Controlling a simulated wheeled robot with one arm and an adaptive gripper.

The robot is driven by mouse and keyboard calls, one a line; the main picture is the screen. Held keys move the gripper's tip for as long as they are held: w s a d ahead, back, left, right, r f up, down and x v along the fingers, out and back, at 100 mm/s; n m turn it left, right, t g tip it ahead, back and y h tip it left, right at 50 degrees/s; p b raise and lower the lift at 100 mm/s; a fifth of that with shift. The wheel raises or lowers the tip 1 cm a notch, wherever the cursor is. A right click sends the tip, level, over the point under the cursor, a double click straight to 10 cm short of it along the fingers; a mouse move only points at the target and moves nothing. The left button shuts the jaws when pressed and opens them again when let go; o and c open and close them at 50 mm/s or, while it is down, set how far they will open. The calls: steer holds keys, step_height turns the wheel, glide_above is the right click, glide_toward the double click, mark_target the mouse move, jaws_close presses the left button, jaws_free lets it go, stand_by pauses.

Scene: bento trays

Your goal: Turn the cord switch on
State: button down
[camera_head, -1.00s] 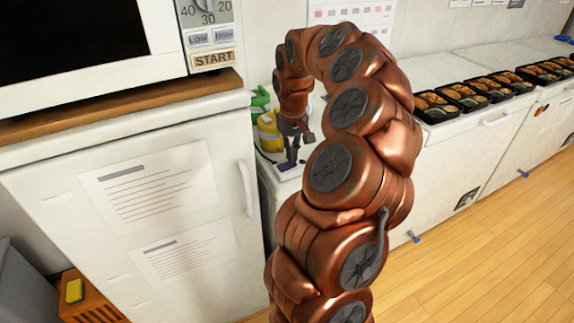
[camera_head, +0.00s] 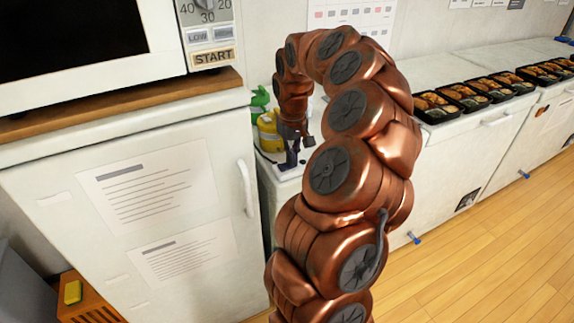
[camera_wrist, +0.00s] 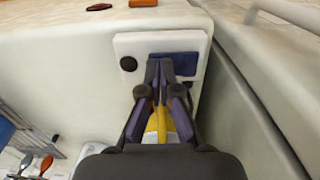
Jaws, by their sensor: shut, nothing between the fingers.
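A white switch plate (camera_wrist: 124,43) with a dark blue rectangular part (camera_wrist: 187,64) and a round black knob (camera_wrist: 128,63) lies under my gripper in the wrist view. I take it to be the cord switch; no cord can be made out. My gripper (camera_wrist: 160,66) is shut and empty, pointing at the plate with its fingertips over the blue part's left half. Whether they touch it, I cannot tell. In the head view my gripper (camera_head: 289,163) points down over the white counter beside the cabinet, where the plate is small and mostly hidden.
A yellow container (camera_head: 269,136) and a green item (camera_head: 259,101) stand close behind my gripper. A white cabinet (camera_head: 60,225) with a microwave (camera_head: 165,62) on top is to the left. Several bento trays (camera_head: 432,115) line the counter at right.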

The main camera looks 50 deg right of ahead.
steer(key=shift+r+p, duration=1)
steer(key=shift+r, duration=2.45)
steer(key=shift+s, duration=0.1)
